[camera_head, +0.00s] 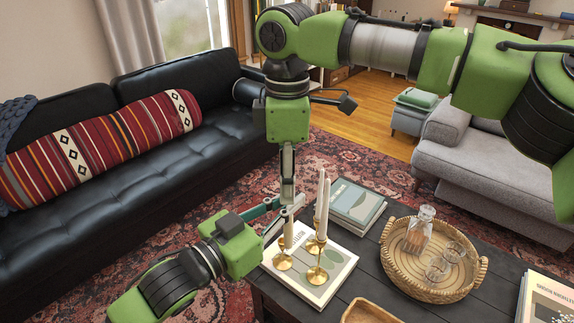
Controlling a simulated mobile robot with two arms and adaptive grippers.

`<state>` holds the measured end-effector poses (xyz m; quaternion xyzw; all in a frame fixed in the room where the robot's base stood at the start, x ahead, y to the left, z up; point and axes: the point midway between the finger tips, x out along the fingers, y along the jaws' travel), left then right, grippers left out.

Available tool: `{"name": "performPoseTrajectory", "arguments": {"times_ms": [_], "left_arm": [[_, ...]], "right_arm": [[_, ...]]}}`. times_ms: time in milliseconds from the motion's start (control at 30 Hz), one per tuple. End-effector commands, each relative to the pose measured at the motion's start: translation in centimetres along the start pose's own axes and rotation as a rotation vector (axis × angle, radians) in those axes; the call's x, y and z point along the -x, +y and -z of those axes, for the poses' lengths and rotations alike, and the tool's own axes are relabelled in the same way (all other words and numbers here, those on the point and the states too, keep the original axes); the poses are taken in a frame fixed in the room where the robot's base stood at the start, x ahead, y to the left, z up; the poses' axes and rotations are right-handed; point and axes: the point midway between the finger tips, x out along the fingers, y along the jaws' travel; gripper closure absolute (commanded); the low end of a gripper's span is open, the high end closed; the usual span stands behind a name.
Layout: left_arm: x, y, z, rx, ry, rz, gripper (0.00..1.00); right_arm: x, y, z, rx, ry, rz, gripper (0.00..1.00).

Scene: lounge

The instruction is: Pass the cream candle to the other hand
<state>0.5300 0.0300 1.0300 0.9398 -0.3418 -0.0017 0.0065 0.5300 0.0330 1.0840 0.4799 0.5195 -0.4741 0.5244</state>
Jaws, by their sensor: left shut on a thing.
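A cream candle (288,236) stands upright, its lower part showing below my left gripper's fingers. My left gripper (294,207) comes in from the lower left and is shut on this candle. My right gripper (288,188) points straight down from above, its fingers close to the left gripper's fingers. The candle's upper part is hidden among the fingers, and I cannot tell whether the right gripper touches it. The candle's lower end lines up with a brass holder (284,262); I cannot tell whether it is seated there. Other tall cream candles (322,213) stand just to the right.
Brass holders (318,274) stand on a white book (336,285) on the dark coffee table (368,270). More books (357,203) lie behind. A woven tray (390,268) holds a decanter (418,229) and glasses. A wooden bowl (368,311) is at the front edge.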

Motion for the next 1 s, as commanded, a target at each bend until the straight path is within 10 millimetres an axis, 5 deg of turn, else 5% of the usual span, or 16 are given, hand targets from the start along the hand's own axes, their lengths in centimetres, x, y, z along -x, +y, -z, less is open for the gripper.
{"name": "performPoseTrajectory", "arguments": {"times_ms": [267, 400, 533, 600, 1000], "left_arm": [[0.00, 0.00, 0.02, 0.000, 0.000, 0.000, 1.00], [0.00, 0.00, 0.02, 0.000, 0.000, 0.000, 1.00], [0.00, -0.01, 0.02, 0.000, 0.000, 0.000, 1.00], [0.00, -0.01, 0.02, 0.000, 0.000, 0.000, 0.71], [0.22, -0.03, -0.04, 0.000, -0.001, 0.001, 0.70]], "right_arm": [[-0.20, -0.01, 0.00, 0.000, 0.000, 0.000, 0.69], [-0.19, -0.01, 0.01, 0.000, 0.000, 0.000, 1.00], [-0.17, -0.02, 0.01, 0.000, 0.000, 0.000, 1.00], [-0.16, -0.02, 0.02, 0.001, 0.000, 0.000, 1.00], [-0.15, -0.01, 0.02, 0.001, 0.000, 0.000, 1.00]]}}
